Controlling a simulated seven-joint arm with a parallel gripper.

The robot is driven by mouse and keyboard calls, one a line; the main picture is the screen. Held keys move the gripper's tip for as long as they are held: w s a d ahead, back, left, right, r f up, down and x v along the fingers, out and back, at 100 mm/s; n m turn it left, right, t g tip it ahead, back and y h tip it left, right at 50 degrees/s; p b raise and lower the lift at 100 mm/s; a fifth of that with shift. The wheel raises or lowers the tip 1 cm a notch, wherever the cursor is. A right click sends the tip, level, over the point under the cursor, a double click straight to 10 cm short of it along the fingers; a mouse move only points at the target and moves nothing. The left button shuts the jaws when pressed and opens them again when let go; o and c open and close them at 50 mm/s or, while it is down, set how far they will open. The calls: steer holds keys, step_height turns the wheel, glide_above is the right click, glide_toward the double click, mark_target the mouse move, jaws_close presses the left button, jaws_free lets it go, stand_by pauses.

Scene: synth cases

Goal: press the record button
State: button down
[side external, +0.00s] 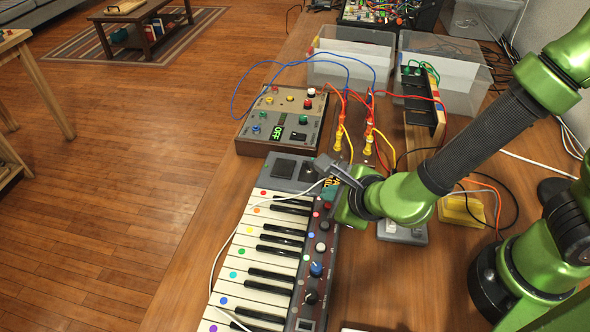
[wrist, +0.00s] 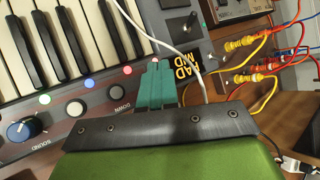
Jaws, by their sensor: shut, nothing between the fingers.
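The electronic keyboard (side external: 262,262) lies on the wooden bench, with its control panel along the right side. A small red button or light (side external: 317,214) sits near the panel's far end. The wrist view shows a row of small lit spots on the panel, including a red one (wrist: 127,70); no record label is readable. My gripper (side external: 329,193) is shut and empty over the panel's far end. In the wrist view its teal fingertips (wrist: 155,68) are together just right of the red spot and partly cover the panel there. I cannot tell whether they touch it.
A white cable (wrist: 165,42) crosses the keyboard near my fingers. A control box (side external: 287,118) with a lit display stands beyond the keyboard, with blue, red and yellow leads to its right. Clear bins (side external: 440,72) stand at the back.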

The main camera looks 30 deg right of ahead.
steer(key=shift+f, duration=0.2)
steer(key=shift+f, duration=0.25)
stand_by(0.6)
steer(key=shift+r, duration=0.45)
steer(key=shift+r, duration=0.1)
step_height(320, 180, up, 6)
steer(key=shift+f, duration=0.1)
stand_by(0.6)
